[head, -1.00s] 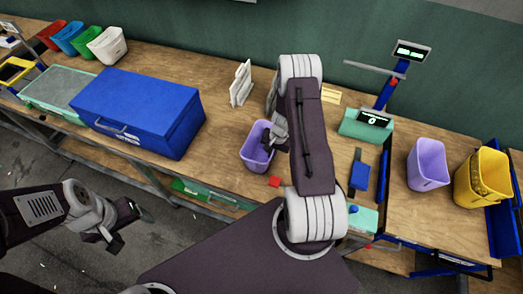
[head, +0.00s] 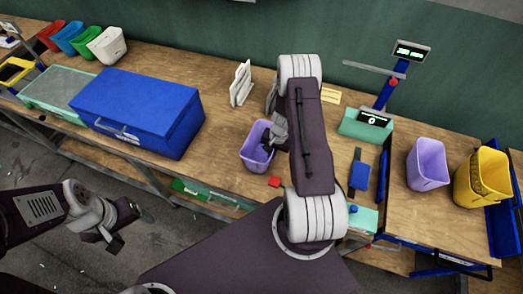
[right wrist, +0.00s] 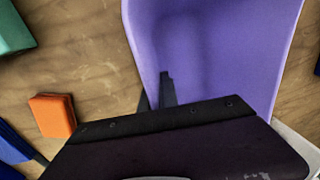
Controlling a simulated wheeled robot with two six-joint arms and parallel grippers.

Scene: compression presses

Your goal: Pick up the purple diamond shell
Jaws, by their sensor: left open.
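I cannot make out a purple diamond shell in either view. A lilac bin (head: 254,157) stands near the front edge of the table in the head view, and its smooth purple wall (right wrist: 215,45) fills the upper right of the right wrist view. My right gripper (head: 275,135) is at this bin's rim. In the right wrist view its dark fingertips (right wrist: 156,95) are at the bin's left edge, one seen against the purple wall and one beside it. Whether they grip it is unclear. My left gripper (head: 128,228) is open and empty, over the floor in front of the table.
A red block (head: 274,181) lies beside the bin; it also shows in the right wrist view (right wrist: 52,115). A big blue box (head: 138,105) stands left. Another lilac bin (head: 428,165) and a yellow bin (head: 481,178) stand right. A scale (head: 372,120) stands behind. Table between blue box and bin is clear.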

